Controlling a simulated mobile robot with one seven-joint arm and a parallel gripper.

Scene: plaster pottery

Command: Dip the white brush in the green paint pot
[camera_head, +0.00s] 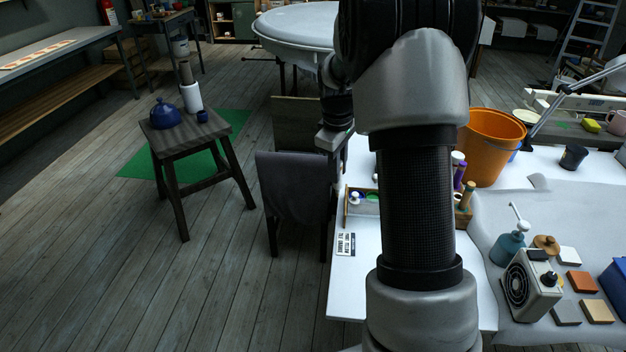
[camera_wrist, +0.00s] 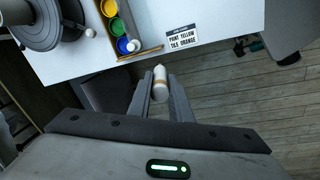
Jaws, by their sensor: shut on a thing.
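My gripper (camera_wrist: 160,80) is shut on the white brush (camera_wrist: 160,86), a pale cylinder with a tan band, seen nearly end-on between the fingers in the wrist view. Its bristles cannot be made out. The green paint pot (camera_wrist: 116,27) sits in a wooden tray (camera_wrist: 139,54) between the yellow pot (camera_wrist: 109,8) and the blue pot (camera_wrist: 122,44). In the wrist view, the brush appears below the tray's near end, apart from the green pot. In the head view, my gripper (camera_head: 328,143) is left of the table, and the brush cannot be made out.
A white-tipped object (camera_wrist: 133,45) leans over the blue pot. A printed card (camera_wrist: 183,38) lies beside the tray on the white table (camera_head: 347,285). A draped chair (camera_head: 295,185) stands against the table's left side. An orange bucket (camera_head: 490,145) stands farther right.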

